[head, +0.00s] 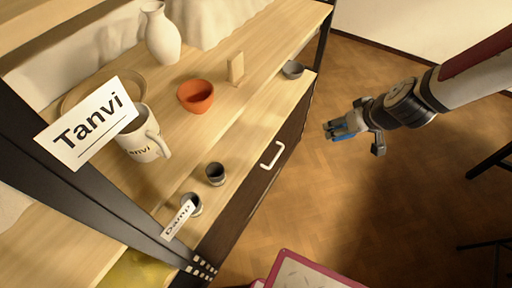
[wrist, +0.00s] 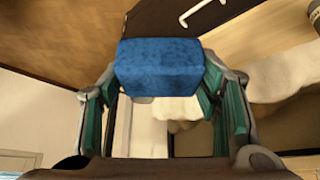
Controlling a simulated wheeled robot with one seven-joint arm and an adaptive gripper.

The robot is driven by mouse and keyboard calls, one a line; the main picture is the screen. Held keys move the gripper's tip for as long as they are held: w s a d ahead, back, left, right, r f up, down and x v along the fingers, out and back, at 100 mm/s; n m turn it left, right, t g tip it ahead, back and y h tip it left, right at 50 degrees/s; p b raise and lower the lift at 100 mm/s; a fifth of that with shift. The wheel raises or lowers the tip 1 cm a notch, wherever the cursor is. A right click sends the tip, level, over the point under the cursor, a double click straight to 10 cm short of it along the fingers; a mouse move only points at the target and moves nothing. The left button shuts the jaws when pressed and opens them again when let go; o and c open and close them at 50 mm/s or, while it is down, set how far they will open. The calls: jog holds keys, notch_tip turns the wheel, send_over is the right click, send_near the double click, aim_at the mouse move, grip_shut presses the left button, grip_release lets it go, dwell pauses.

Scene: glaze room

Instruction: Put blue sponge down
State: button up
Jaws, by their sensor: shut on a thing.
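The blue sponge (wrist: 158,68) is a block held between the two fingers of my gripper (wrist: 160,85) in the wrist view. In the head view my gripper (head: 349,127) hangs over the open floor, to the right of the shelf unit and apart from it. A small blue part of the sponge (head: 342,131) shows there between the fingers. The sponge touches nothing but the gripper as far as I can see.
The wooden shelf (head: 236,107) carries a white vase (head: 161,36), an orange bowl (head: 196,96), a mug (head: 145,138), a small wooden block (head: 236,69) and a grey bowl (head: 292,70). Dark cups (head: 215,173) stand near its front edge. A red-rimmed board (head: 300,280) is at the bottom.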

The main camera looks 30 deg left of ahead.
jog(key=s+a+f+n+g+y+b, duration=0.1)
jog(key=s+a+f+n+g+b, duration=0.2)
jog(key=a+f+b, duration=0.55)
jog(key=n+y+b, duration=0.1)
jog(key=n+b, duration=0.4)
jog(key=b, duration=0.8)
send_over(249, 143)
jog(key=d, duration=0.1)
jog(key=shift+g, duration=0.4)
jog(key=f, duration=0.9)
jog(key=shift+d, duration=0.2)
jog(key=shift+f+b, duration=0.75)
jog(key=shift+f, duration=1)
jog(key=shift+f+b, duration=0.4)
jog(key=shift+f, duration=0.05)
jog(key=o, duration=1.1)
jog(key=shift+f, duration=0.2)
jog(key=shift+o, duration=0.2)
jog(key=shift+r, duration=0.15)
